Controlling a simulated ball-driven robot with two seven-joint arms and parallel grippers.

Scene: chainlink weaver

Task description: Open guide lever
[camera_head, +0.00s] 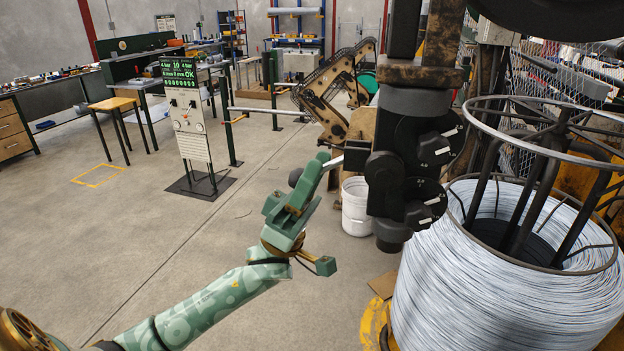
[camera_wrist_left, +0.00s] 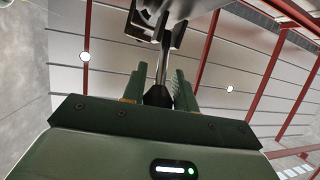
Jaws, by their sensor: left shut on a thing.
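The guide lever (camera_head: 334,163) is a thin silver rod sticking out to the left from the black machine block with round dials (camera_head: 410,150). Its dark knob (camera_head: 295,177) shows at my left gripper. My left gripper (camera_head: 313,175), green, reaches up from below and is shut on the lever. In the left wrist view the lever's black grip (camera_wrist_left: 158,96) sits between the two green fingers (camera_wrist_left: 158,88), and its silver shaft rises to a metal bracket (camera_wrist_left: 160,25). The fingers hide part of the grip. My right gripper is not in view.
A large coil of wire (camera_head: 490,290) on a black frame stands at the right. A white bucket (camera_head: 355,208) is on the floor behind the gripper. A control panel stand (camera_head: 187,115) is at the back left.

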